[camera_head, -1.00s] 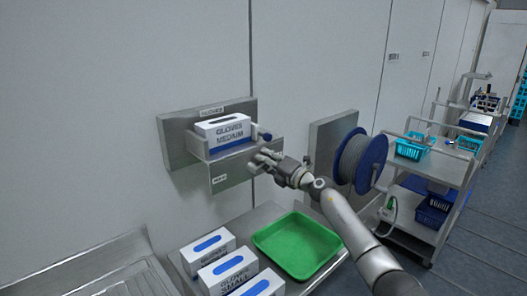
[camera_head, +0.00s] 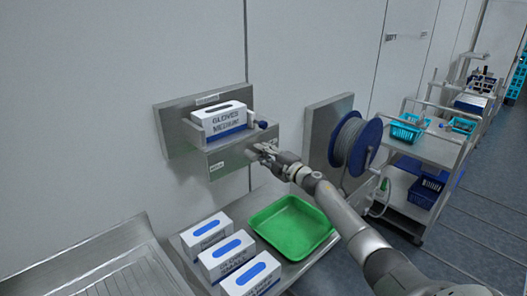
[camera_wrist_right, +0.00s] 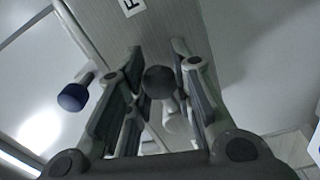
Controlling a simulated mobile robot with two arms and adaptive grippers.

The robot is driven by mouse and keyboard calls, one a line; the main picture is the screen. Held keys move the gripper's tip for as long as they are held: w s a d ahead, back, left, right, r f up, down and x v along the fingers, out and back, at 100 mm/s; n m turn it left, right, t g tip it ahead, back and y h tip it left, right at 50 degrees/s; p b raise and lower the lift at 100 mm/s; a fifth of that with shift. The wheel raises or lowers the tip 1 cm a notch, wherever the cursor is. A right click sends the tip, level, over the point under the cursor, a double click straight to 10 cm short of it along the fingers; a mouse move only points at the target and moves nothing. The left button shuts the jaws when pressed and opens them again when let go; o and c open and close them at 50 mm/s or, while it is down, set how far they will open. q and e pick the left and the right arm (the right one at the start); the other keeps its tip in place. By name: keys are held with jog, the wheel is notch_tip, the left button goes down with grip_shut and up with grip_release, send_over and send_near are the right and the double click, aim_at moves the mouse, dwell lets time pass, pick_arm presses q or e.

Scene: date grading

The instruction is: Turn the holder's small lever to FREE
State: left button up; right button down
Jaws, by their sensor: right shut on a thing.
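The holder (camera_head: 190,134) is a grey metal wall bracket with a white glove box (camera_head: 222,124) in it. A blue knob (camera_head: 262,125) sticks out at its right side and also shows in the wrist view (camera_wrist_right: 72,97). A grey lower plate (camera_head: 232,158) hangs under the holder, with a small label at its left end. My right gripper (camera_head: 257,152) is at this plate's right end. In the wrist view its fingers (camera_wrist_right: 158,90) are shut on a dark round knob (camera_wrist_right: 160,81), apparently the small lever's. My left gripper is out of view.
A green tray (camera_head: 254,217) and several glove boxes (camera_head: 225,254) lie on the steel table below. A cable reel (camera_head: 377,145) is on the wall to the right, near my right arm. Carts with blue baskets (camera_head: 405,130) stand farther right.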

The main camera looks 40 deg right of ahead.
jog(key=shift+a+f, duration=0.15)
jog(key=shift+f, duration=0.1)
jog(key=c, duration=1.3)
grip_release()
jog(key=shift+o, duration=0.5)
jog(key=shift+r, duration=0.15)
jog(key=shift+s, duration=0.7)
jog(key=s+d, duration=0.1)
jog(key=s, duration=0.9)
jog(key=shift+s+f, duration=0.2)
jog(key=shift+s, duration=0.1)
jog(key=shift+f, duration=0.1)
